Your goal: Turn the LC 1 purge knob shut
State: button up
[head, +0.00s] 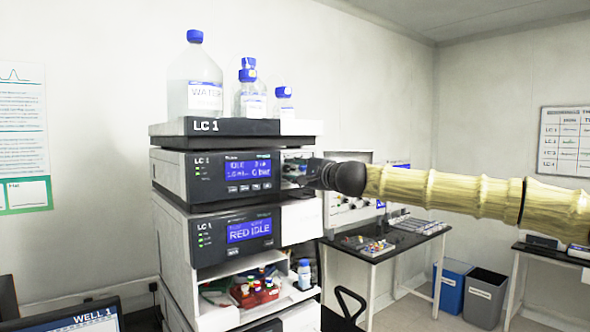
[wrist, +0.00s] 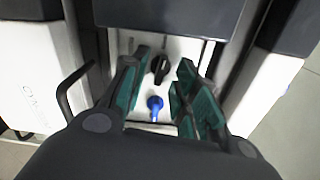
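The LC 1 stack (head: 220,130) stands in the middle of the head view. Its pump module (head: 172,172) has a blue display reading IDLE and 0 bar. In the wrist view a black knob (wrist: 160,68), which looks like the purge knob, sits on a pale panel above a blue fitting (wrist: 155,105). My gripper (wrist: 163,62) is open, its green-padded fingers on either side of the knob with gaps showing. I cannot tell how far the tips are from the panel. In the head view my gripper (head: 310,173) is at the module's right front, hiding the knob.
Bottles, including a large one (head: 195,85), stand in the top tray (head: 215,127). Below are a second module (head: 205,240) and an open compartment with vials (head: 255,290). A bench (head: 375,250) and two bins (head: 485,295) stand behind to the right. A dark handle (wrist: 72,90) shows at left.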

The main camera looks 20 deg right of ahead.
jog(key=shift+w, duration=0.15)
grip_shut()
jog(key=shift+b, duration=0.3)
jog(key=m+b, duration=0.2)
jog(key=m, duration=0.1)
jog(key=shift+f, duration=0.2)
jog(key=m+b, duration=0.3)
jog(key=m, duration=0.1)
jog(key=shift+m+b, duration=0.35)
jog(key=shift+m, duration=0.05)
jog(key=m+b, duration=0.2)
jog(key=m, duration=0.2)
jog(key=shift+a+b, duration=0.1)
jog(key=shift+b, duration=0.2)
jog(key=shift+r+m+b, duration=0.2)
jog(key=shift+m+b, duration=0.85)
jog(key=shift+m, duration=0.95)
jog(key=shift+r, duration=0.1)
